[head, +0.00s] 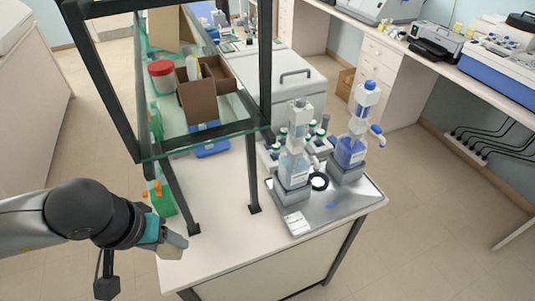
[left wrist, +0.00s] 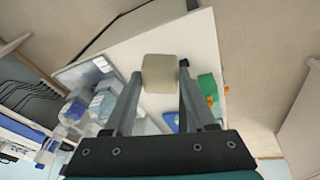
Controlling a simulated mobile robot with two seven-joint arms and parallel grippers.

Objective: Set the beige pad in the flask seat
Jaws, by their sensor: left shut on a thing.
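My left gripper (head: 166,240) is shut on the beige pad (head: 175,246), a small block with rounded edges, near the table's front left corner. In the left wrist view the beige pad (left wrist: 160,73) sits between the two dark fingertips, with the white tabletop behind it. A grey metal tray (head: 333,209) at the table's right holds two dispenser flasks in grey bases: a pale blue one (head: 294,165) and a darker blue one (head: 350,151). I cannot tell which part is the flask seat. My right gripper is out of view.
A glass shelf on a black frame (head: 253,183) stands over the table between my left gripper and the tray. A green bottle with an orange part (head: 160,194) stands behind my gripper. Bare tabletop (head: 226,232) lies in front of the frame.

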